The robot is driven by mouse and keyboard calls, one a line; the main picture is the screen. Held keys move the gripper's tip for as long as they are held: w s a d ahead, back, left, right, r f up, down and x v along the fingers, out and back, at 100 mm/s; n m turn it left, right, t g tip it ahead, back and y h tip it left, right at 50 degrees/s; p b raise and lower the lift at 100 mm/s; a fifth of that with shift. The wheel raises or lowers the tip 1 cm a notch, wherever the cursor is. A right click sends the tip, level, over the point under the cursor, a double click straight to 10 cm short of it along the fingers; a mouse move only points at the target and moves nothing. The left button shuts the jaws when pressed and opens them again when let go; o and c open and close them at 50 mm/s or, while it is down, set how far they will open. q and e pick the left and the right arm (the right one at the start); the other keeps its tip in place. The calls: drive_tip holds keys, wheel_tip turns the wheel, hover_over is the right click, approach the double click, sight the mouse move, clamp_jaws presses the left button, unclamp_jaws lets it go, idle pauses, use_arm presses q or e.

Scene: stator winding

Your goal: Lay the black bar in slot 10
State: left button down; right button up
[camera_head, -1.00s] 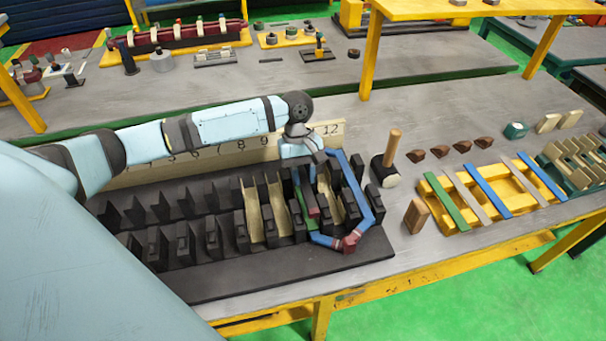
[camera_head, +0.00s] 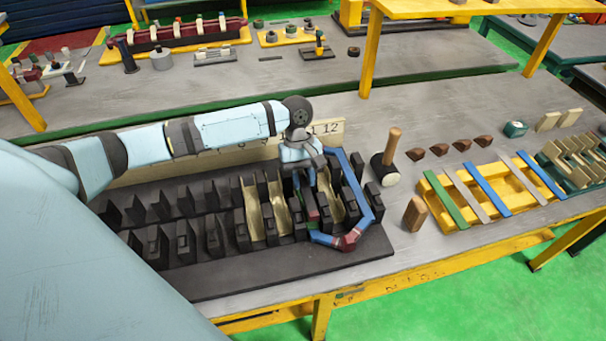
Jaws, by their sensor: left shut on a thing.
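My left gripper (camera_head: 308,170) is over the black slotted stator block (camera_head: 270,268), near its right end. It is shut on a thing. Its fingertips and the black bar are hard to tell from the dark teeth, so the bar's exact pose is unclear. The wrist and hand hide part of the number strip (camera_head: 225,150), where 12 still shows at the right. Slot 10 cannot be made out clearly under the hand. A blue coil (camera_head: 367,196) with a dark red joint stands around the teeth just right of the gripper. My right gripper is not in view.
Tan liners (camera_head: 253,213) line some slots. A mallet (camera_head: 387,158) and a wooden block (camera_head: 414,212) stand right of the stator. Farther right, a yellow rack (camera_head: 433,203) carries coloured strips. The bench in front of the wooden wedges (camera_head: 462,145) is partly clear.

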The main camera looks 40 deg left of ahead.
sight(302, 178)
use_arm(q)
drive_tip(key=shift+f, duration=1.35)
drive_tip(key=shift+f+p, duration=0.5)
drive_tip(key=shift+p, duration=0.25)
idle(0.5)
drive_tip(key=c, duration=0.8)
unclamp_jaws()
drive_tip(key=shift+r, duration=0.15)
drive_tip(key=shift+r+p, duration=0.65)
drive_tip(key=shift+p, duration=0.75)
